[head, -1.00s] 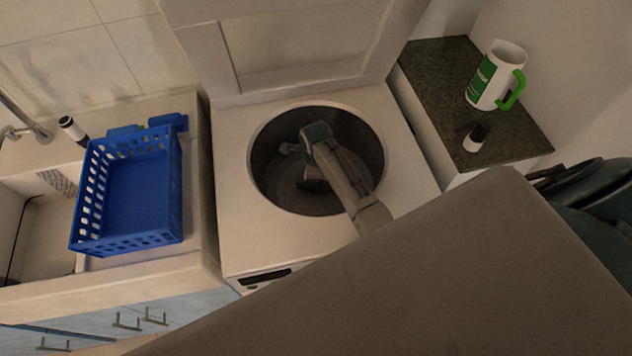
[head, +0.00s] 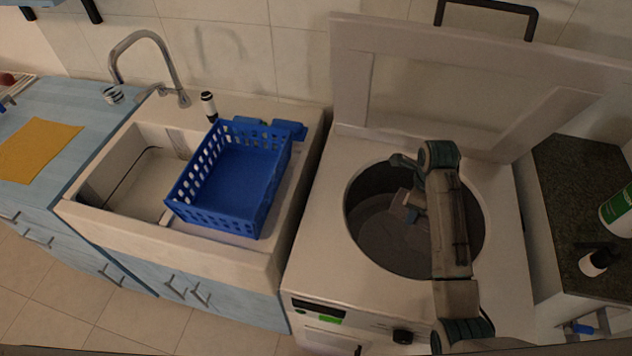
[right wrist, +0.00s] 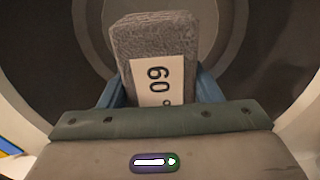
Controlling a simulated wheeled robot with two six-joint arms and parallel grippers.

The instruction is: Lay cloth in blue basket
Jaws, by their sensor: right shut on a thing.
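A grey, fuzzy folded cloth (right wrist: 150,45) with a pale tag reading "60" shows in the right wrist view. My right gripper (right wrist: 160,92) is shut on it, with blue fingers on either side. In the head view my right gripper (head: 410,210) is inside the round drum (head: 385,245) of the open-topped washing machine; the cloth is small and hard to make out there. The blue basket (head: 235,185) stands to the left, partly over the sink edge, and its visible floor is empty. My left gripper is not in view.
The raised washer lid (head: 460,90) stands behind the drum. The sink (head: 130,180) and tap (head: 150,60) are left of the basket. A small bottle (head: 209,107) stands behind it. An orange sheet (head: 40,148) lies on the blue counter. A dark countertop (head: 575,180) is at right.

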